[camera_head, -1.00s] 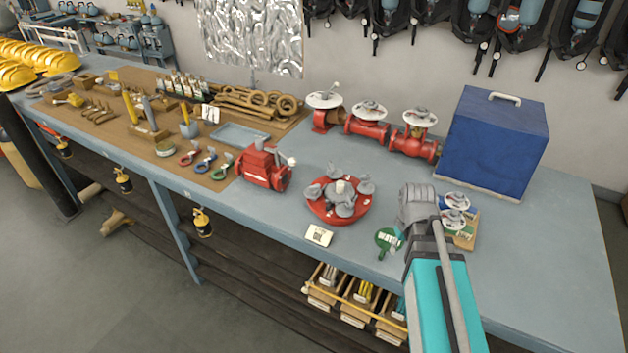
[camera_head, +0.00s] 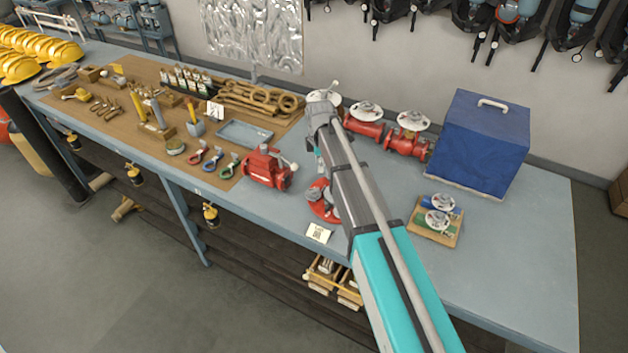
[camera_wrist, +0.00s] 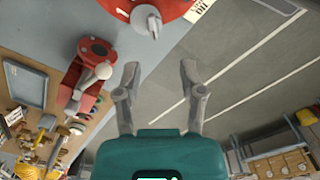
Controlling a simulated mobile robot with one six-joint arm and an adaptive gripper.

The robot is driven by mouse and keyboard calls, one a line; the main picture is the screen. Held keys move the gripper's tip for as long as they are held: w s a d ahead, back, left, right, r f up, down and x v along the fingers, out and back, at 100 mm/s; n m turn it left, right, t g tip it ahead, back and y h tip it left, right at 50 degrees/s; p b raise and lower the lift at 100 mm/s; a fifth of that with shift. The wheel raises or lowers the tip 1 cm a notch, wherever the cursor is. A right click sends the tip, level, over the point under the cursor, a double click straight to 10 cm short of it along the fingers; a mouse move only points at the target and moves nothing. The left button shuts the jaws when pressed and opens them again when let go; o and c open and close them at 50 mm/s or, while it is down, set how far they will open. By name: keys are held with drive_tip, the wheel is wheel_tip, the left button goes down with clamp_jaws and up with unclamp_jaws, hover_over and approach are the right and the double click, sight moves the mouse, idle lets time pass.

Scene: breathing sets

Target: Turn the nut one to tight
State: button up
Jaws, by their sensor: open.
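The red round flange (camera_head: 318,203) with grey nuts on it lies on the bench, mostly hidden behind my arm in the head view. In the wrist view the edge of the flange (camera_wrist: 178,10) shows at the top, with a grey nut or bolt piece (camera_wrist: 146,20) near its rim. I cannot tell which nut is nut one. My gripper (camera_wrist: 160,78) is open and empty, its two grey fingers apart. The flange lies beyond the fingertips in the wrist view, and nothing is between the fingers.
A red valve body (camera_head: 266,170) stands left of the flange, and a small card (camera_head: 319,233) lies in front. Red pipe valves with white handwheels (camera_head: 411,120) stand behind. A blue box (camera_head: 478,140) and a wooden board with small valves (camera_head: 436,220) are to the right.

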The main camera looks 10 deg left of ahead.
sight(314, 189)
drive_tip(key=shift+w+a+r+n, duration=0.2)
drive_tip(key=shift+a+r+n, duration=0.05)
drive_tip(key=shift+a, duration=0.2)
drive_tip(key=shift+w+a+r+n, duration=0.15)
drive_tip(key=shift+a+r+n, duration=0.1)
drive_tip(key=shift+a, duration=0.2)
drive_tip(key=shift+f, duration=0.15)
wheel_tip(314, 189, down, 14)
drive_tip(key=b, duration=1.3)
drive_tip(key=shift+r, duration=0.2)
drive_tip(key=shift+b, duration=0.3)
clamp_jaws()
